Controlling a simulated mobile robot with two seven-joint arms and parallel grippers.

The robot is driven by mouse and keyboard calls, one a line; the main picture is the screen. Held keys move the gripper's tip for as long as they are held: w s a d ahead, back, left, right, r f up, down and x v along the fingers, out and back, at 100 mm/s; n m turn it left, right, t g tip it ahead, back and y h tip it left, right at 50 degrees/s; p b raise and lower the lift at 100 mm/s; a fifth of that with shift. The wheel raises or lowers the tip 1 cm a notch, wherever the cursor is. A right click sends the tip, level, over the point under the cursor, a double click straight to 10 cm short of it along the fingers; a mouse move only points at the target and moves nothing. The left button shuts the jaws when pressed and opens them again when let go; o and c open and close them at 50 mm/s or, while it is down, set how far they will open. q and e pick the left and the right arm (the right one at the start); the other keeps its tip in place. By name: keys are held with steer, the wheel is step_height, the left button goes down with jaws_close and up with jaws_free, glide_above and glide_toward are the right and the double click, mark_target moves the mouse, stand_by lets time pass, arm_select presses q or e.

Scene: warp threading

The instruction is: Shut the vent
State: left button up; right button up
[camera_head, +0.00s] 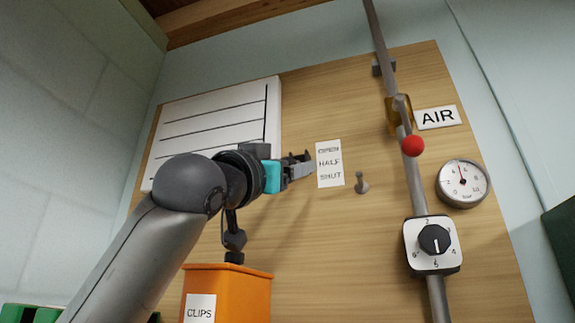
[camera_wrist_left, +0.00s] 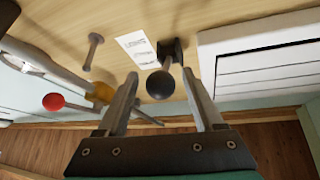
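The vent (camera_head: 215,115) is a white panel with dark slat lines at the upper left of the wooden board; part of it shows in the left wrist view (camera_wrist_left: 255,65). A label (camera_head: 329,163) reading OPEN, HALF, SHUT is right of it. A lever with a black ball knob (camera_wrist_left: 160,85) and a dark mount (camera_wrist_left: 170,51) sits between label and vent in the left wrist view. My left gripper (camera_head: 303,166) hides most of this lever in the head view. Its fingers (camera_wrist_left: 159,82) are open, one on each side of the knob; contact is not clear. My right gripper is not in view.
A grey peg (camera_head: 361,183) sticks out right of the label. Further right are a pipe (camera_head: 411,180), a red-knobbed valve handle (camera_head: 412,146), an AIR sign (camera_head: 437,117), a gauge (camera_head: 462,183) and a dial (camera_head: 434,240). An orange CLIPS box (camera_head: 240,290) is below my left arm.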

arm_select(q)
steer(key=shift+s+a+f+b, duration=0.2)
steer(key=shift+s+f+b, duration=0.15)
steer(key=shift+b, duration=0.05)
steer(key=s+a+b, duration=0.3)
steer(key=s+a, duration=0.3)
steer(key=s, duration=0.4)
steer(key=shift+s+a, duration=0.15)
steer(key=shift+s, duration=0.05)
